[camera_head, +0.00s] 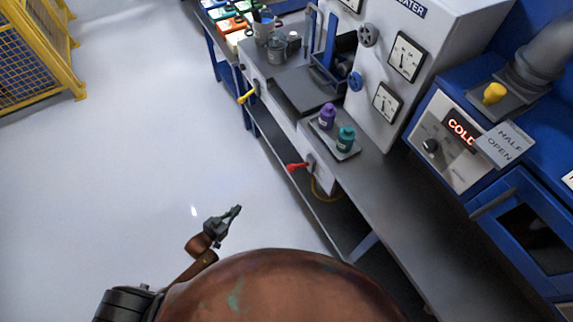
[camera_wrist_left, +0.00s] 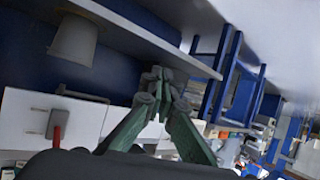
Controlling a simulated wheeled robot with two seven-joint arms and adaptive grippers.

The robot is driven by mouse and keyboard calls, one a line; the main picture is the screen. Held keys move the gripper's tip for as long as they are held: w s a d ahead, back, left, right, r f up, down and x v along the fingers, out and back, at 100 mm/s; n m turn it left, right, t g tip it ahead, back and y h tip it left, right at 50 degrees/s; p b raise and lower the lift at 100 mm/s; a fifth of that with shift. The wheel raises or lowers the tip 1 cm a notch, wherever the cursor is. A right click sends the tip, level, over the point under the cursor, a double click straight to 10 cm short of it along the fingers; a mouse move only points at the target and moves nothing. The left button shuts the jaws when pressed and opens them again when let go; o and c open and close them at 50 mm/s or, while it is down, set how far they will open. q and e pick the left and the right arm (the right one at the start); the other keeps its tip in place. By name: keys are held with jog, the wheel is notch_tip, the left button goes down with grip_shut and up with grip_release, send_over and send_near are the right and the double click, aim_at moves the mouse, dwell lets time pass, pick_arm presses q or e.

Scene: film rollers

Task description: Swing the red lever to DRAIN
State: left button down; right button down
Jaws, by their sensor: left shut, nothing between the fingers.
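The red lever (camera_head: 298,167) sticks out to the left from a white box under the front edge of the grey bench. A red handle, which looks like the same lever (camera_wrist_left: 57,136), shows at the lower left of the left wrist view, below a grey fitting on a white panel. My left gripper (camera_head: 236,209) is shut and empty, over the floor to the lower left of the lever and apart from it. Its green fingers meet in the left wrist view (camera_wrist_left: 157,75). I cannot read a DRAIN mark. My right gripper is not in view.
A yellow lever (camera_head: 247,97) sits farther along the bench front. A tray (camera_head: 344,154) with purple and teal bottles stands above the red lever. A yellow hose (camera_head: 322,194) hangs below. Floor left of the bench is clear, up to a yellow cage (camera_head: 35,50).

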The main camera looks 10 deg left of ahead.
pick_arm(q)
jog(key=w+d+r+m+h, duration=0.1)
jog(key=w+d+r+h, duration=0.1)
jog(key=r, duration=0.7)
jog(key=w+d+r+m+t+h, duration=0.1)
jog(key=w+d+r+h, duration=0.1)
jog(key=d+r+h, duration=0.2)
jog(key=w+d+r+m+h, duration=0.2)
jog(key=d+r+h, duration=0.2)
jog(key=d+r, duration=0.4)
notch_tip(320, 180, up, 8)
jog(key=shift+w+f, duration=0.15)
jog(key=shift+w, duration=0.05)
jog(key=r, duration=0.1)
send_over(297, 166)
jog(key=a, duration=0.3)
jog(key=shift+s+a+r, duration=0.2)
jog(key=shift+s, duration=0.15)
jog(key=f, duration=0.1)
jog(key=s+f, duration=0.1)
jog(key=f, duration=0.1)
jog(key=shift+a+b, duration=0.2)
jog(key=shift+b, duration=0.2)
jog(key=shift+s+f+t, duration=0.2)
jog(key=shift+f+t, duration=0.1)
jog(key=shift+f, duration=0.2)
jog(key=shift+f, duration=0.1)
